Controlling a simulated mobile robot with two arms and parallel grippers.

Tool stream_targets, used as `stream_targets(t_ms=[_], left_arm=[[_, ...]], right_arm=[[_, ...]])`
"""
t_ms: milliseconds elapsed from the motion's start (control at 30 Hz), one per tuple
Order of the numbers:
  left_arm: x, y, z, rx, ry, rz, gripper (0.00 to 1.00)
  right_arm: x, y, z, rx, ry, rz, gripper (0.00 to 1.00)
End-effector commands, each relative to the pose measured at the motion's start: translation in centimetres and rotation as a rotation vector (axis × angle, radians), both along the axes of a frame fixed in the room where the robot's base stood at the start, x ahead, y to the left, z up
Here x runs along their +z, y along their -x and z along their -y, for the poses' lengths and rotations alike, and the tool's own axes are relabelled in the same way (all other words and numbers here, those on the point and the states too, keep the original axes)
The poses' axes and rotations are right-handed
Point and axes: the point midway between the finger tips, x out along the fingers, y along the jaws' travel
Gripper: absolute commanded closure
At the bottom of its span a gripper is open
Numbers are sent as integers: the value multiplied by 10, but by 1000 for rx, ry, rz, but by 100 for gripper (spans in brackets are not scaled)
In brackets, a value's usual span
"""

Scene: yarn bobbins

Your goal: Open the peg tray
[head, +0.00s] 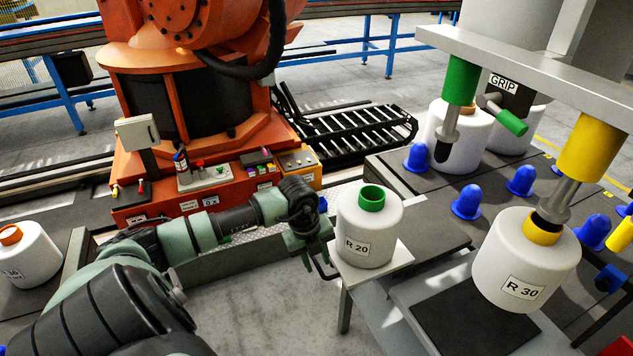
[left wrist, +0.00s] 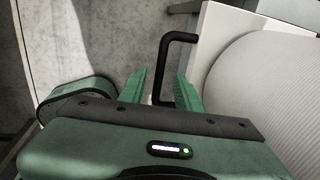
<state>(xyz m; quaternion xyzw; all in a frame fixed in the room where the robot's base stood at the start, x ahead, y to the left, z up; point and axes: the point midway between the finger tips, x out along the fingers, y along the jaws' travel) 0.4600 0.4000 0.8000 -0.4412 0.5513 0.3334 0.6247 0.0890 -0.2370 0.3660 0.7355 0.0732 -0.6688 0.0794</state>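My left gripper (head: 308,240) is beside the white stand (head: 398,262) that carries bobbin R 20 (head: 368,225). A black bent handle (head: 325,264) juts out at the stand's left side. In the left wrist view the handle (left wrist: 162,72) passes between the two green fingers of my left gripper (left wrist: 158,90). The fingers are apart, with a gap on each side of the handle. I cannot tell which part is the peg tray; blue pegs (head: 467,202) stand on the dark bench. My right gripper is not in view.
Bobbin R 30 (head: 527,262) hangs under a yellow post at right, and white bobbins (head: 458,140) stand behind. An orange machine (head: 195,85) with a control panel is at back left. Another bobbin (head: 25,256) is at far left. Grey floor (head: 265,305) is clear below my left arm.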

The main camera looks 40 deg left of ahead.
Motion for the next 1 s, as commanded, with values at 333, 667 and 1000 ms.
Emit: stream_targets(t_ms=[333, 667, 1000], left_arm=[[5, 1, 0, -1, 0, -1, 67], [57, 10, -5, 0, -3, 1, 67], [77, 14, -5, 1, 2, -2, 67]], right_arm=[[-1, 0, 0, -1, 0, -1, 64], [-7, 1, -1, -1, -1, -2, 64], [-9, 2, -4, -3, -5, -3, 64]])
